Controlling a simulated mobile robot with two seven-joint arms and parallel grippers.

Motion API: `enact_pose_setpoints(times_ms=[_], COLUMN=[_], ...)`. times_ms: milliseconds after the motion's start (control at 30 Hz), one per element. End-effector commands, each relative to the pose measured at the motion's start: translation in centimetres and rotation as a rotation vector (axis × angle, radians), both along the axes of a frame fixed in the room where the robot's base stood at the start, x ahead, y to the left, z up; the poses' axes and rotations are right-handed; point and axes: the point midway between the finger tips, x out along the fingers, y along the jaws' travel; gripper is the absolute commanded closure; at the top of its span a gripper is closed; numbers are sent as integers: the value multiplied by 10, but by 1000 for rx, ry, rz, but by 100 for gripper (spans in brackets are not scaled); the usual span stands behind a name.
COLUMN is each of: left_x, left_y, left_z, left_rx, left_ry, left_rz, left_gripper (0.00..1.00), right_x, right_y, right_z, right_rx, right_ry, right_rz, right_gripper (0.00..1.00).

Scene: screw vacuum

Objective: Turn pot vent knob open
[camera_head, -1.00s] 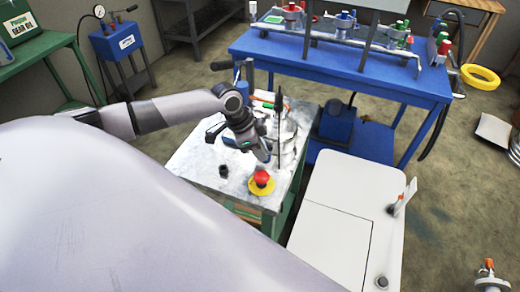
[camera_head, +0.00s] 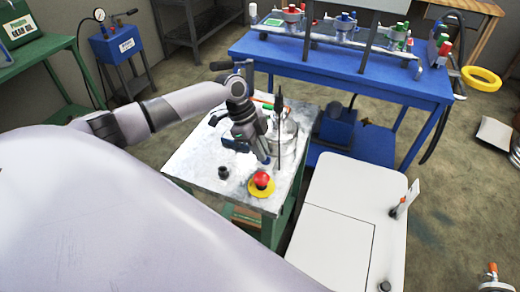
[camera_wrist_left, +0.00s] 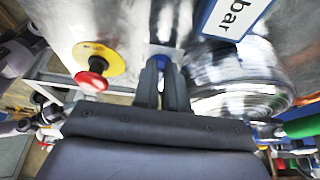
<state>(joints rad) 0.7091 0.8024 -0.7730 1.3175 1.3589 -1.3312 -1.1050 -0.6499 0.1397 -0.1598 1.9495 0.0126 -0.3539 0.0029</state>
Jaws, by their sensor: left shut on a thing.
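The silver metal pot (camera_head: 287,137) stands on the small metal-topped table. It also shows at the right in the left wrist view (camera_wrist_left: 235,80). A small blue knob (camera_wrist_left: 163,63) shows at the fingertips in the left wrist view, close beside the pot. My left gripper (camera_head: 262,153) points down at the pot's near left side; its dark fingers (camera_wrist_left: 164,82) are close together on the blue knob. The fingers hide most of the knob, so its angle cannot be told. My right gripper is not in view.
A red button on a yellow base (camera_head: 262,182) and a small black cylinder (camera_head: 224,172) sit in front of the gripper on the table (camera_head: 200,160). A white cabinet (camera_head: 340,210) is at right. A blue bench (camera_head: 400,82) stands behind.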

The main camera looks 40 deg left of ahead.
Motion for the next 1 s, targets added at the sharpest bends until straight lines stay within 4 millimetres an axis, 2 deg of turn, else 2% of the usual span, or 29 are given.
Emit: enact_pose_setpoints(times_ms=[33, 267, 300, 333, 367, 833, 1000], left_x=[-5, -5, -5, -5, -4, -2, -1], left_y=[-3, -3, -3, -3, -3, -3, -4], left_z=[-8, -7, -7, -7, -7, -5, 1], left_rx=[2, 2, 2, 2, 1, 1, 0], left_ry=[15, 13, 13, 14, 13, 6, 3], left_rz=[-11, -12, -12, -11, -11, -2, -1], left_gripper=[100, 100, 75, 66, 63, 63, 63], right_x=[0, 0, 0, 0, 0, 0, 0], right_y=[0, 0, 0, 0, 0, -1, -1], right_z=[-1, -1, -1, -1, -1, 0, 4], right_rx=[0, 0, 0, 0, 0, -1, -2], right_ry=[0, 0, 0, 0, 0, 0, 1], right_rz=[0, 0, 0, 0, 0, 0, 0], right_gripper=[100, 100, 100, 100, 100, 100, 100])
